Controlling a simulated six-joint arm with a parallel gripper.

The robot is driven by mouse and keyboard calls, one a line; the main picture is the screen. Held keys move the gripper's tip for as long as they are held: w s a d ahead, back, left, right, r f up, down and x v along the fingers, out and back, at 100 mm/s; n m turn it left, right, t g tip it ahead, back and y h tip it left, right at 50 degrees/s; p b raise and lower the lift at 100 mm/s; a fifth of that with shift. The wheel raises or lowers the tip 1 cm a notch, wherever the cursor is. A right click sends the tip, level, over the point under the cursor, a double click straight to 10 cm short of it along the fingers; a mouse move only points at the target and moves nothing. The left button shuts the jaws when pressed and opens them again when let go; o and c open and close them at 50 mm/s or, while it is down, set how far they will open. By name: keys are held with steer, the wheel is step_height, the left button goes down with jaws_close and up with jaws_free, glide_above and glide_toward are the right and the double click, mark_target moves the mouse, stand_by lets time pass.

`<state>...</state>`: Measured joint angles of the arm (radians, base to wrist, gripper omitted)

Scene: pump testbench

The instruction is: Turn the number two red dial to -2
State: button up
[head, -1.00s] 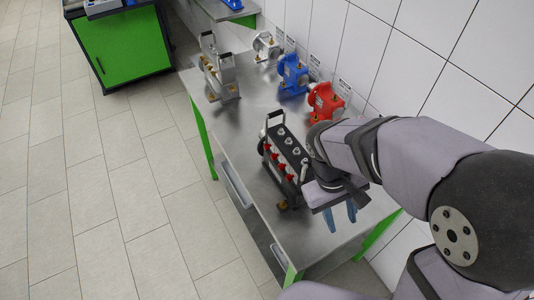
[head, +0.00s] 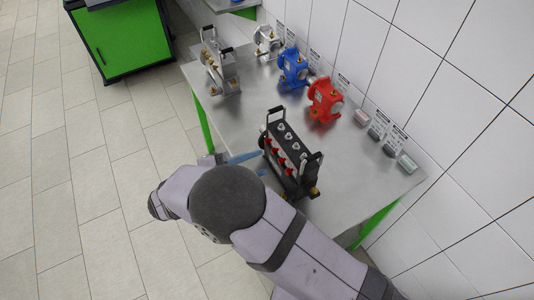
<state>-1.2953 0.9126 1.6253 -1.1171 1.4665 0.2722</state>
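The black manifold block (head: 291,150) stands on the metal table with a row of red dials (head: 280,161) along its left face. Their numbers and scale marks are too small to read, so I cannot tell which is number two. My gripper (head: 253,165) is at the left side of the block, level with the dial row. Its two blue fingers point toward the dials and show apart, with nothing visible between them. Whether a fingertip touches a dial cannot be told. My arm covers the table's near left edge.
The metal table (head: 345,190) is clear to the right of the block. A red pump (head: 324,101), a blue pump (head: 293,68) and a silver pump (head: 266,41) stand along the tiled wall. A grey metal unit (head: 219,68) stands at the far left. Black handles rise from the block's ends.

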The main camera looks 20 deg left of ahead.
mark_target(272, 151)
steer(key=shift+n+t, duration=0.4)
steer(key=shift+n, duration=0.1)
steer(key=shift+w+d+f+p, duration=0.2)
steer(key=shift+w+f+p, duration=0.3)
steer(key=shift+w, duration=0.35)
steer(key=shift+w+d+f+p, duration=0.25)
steer(key=shift+w+p, duration=0.4)
steer(key=shift+w, duration=0.2)
steer(key=shift+w+d+f+p, duration=0.2)
steer(key=shift+w+f+p, duration=0.3)
steer(key=shift+w, duration=0.35)
steer(key=shift+w+d+f+y+p, duration=0.25)
steer(key=shift+w+d+y+p, duration=0.05)
steer(key=shift+w, duration=0.25)
jaws_close()
